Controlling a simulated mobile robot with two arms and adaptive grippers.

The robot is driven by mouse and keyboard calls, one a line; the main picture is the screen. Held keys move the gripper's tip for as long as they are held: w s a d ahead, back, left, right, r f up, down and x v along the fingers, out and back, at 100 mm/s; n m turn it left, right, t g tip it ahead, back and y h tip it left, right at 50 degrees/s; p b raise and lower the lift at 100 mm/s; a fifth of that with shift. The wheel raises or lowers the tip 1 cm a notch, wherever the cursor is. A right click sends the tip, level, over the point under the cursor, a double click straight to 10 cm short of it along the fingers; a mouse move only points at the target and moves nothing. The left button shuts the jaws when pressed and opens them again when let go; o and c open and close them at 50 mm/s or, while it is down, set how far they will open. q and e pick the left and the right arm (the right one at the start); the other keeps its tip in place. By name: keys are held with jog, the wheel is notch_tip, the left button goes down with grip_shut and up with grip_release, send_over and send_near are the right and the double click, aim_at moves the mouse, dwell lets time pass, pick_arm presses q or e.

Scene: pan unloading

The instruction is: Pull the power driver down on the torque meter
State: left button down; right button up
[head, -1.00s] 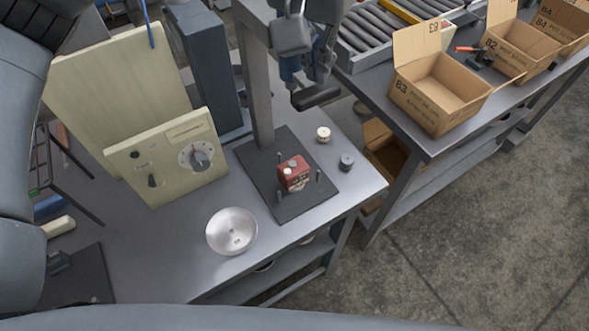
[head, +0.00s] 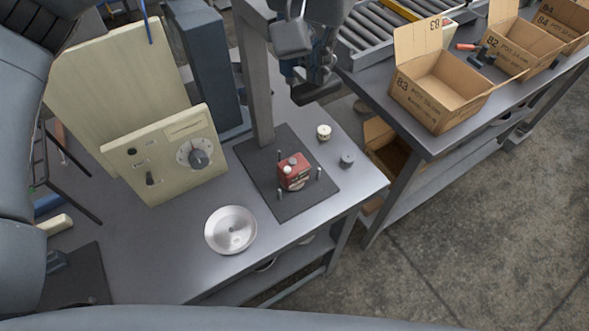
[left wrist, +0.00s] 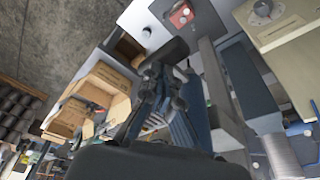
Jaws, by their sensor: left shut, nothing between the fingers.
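The torque meter (head: 294,172), a small red unit with a pale round knob, sits on a dark base plate (head: 262,190) at the foot of a grey post. It also shows in the left wrist view (left wrist: 181,15). My right gripper is not in view.
A cream panel with a dial (head: 165,155) and a silver dish (head: 231,230) stand left of the base plate. Open cardboard boxes (head: 440,88) stand on the right bench.

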pick_arm(q)
notch_tip(320, 180, down, 18)
jog(key=b, duration=1.5)
dwell(1.6)
jog(key=shift+r, duration=0.1)
jog(key=shift+s+f+b, duration=0.1)
jog(key=shift+f+b, duration=0.2)
jog(key=shift+b, duration=0.35)
dwell(0.6)
jog(key=shift+r, duration=0.15)
dwell(0.5)
jog(key=shift+r+p, duration=8.45)
jog(key=shift+r, duration=3.05)
